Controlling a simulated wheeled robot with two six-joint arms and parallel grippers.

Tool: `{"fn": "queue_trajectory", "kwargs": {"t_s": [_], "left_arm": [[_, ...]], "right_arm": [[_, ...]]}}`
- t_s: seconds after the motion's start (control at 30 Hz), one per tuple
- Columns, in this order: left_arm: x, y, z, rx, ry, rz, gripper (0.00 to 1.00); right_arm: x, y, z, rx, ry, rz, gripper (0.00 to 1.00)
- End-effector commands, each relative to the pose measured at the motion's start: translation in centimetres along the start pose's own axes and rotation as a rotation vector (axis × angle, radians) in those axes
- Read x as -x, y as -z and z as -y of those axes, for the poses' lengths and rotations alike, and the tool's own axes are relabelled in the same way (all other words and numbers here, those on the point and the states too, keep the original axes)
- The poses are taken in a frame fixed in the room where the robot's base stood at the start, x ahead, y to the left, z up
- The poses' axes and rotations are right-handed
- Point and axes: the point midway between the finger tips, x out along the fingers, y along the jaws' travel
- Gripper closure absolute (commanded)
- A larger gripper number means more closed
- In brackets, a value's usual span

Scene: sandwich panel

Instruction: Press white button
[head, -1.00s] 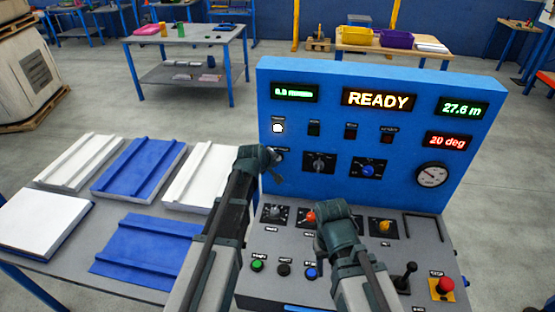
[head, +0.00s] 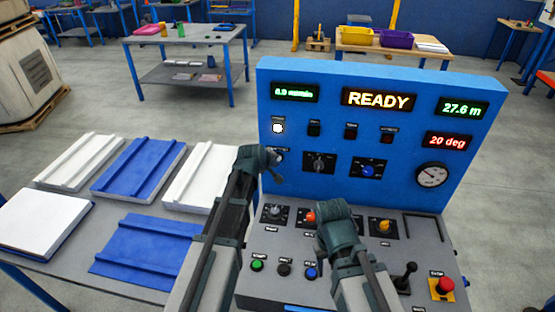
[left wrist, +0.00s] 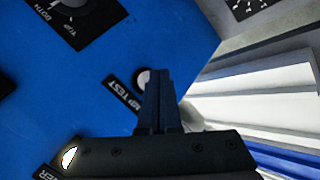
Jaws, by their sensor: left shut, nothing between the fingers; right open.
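The white button (left wrist: 143,77) sits on the blue upright panel beside a label ending in "TEST" in the left wrist view. My left gripper's closed fingers (left wrist: 157,100) stand in front of it and cover part of it. Whether they touch it I cannot tell.
The blue panel (head: 400,186) carries displays, knobs and a gauge. The desk has a green button (head: 257,265), a blue button (head: 310,273), a joystick (head: 405,275) and a red stop button (head: 445,286). A table with white and blue slabs (head: 140,168) stands at left.

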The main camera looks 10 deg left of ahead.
Motion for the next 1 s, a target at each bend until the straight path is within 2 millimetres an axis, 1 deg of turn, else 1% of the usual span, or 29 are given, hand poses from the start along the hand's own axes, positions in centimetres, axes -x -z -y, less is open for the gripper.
{"fn": "queue_trajectory", "kwargs": {"t_s": [0.57,1.0], "left_arm": [[-0.01,0.01,-0.01,0.000,0.000,0.000,1.00],[-0.58,0.44,-0.46,0.000,0.000,0.000,1.00]], "right_arm": [[0.00,0.00,0.00,0.000,0.000,0.000,0.50],[0.02,0.00,0.00,0.000,0.000,0.000,0.50]]}}
